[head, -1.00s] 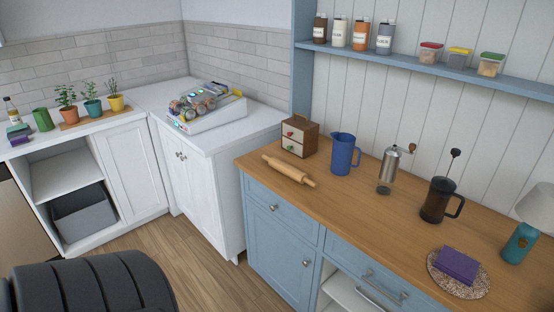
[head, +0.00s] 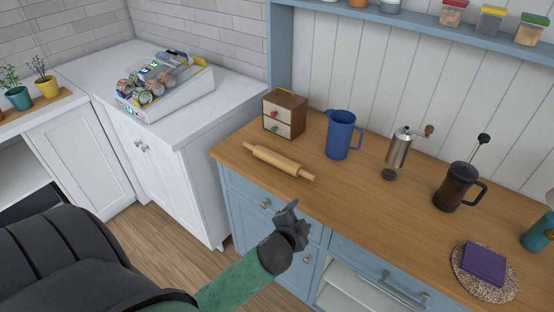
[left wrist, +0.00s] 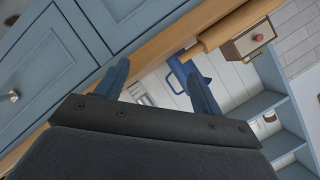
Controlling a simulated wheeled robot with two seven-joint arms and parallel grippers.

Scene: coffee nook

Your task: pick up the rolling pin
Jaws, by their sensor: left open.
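The light wooden rolling pin (head: 279,161) lies on the wooden counter (head: 360,205) near its left end, in front of the small drawer box. In the left wrist view part of the rolling pin (left wrist: 234,24) shows at the counter edge, beyond my fingers. My left gripper (head: 290,212) is in front of the counter edge, below and right of the rolling pin, apart from it. In the left wrist view its two fingers (left wrist: 155,85) are spread with nothing between them. My right gripper is not in view.
A small drawer box (head: 284,116) and a blue pitcher (head: 339,135) stand behind the rolling pin. A coffee grinder (head: 398,150) and a French press (head: 457,187) stand further right. Blue cabinet fronts (head: 245,228) lie below the counter edge. Bare counter lies right of the pin.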

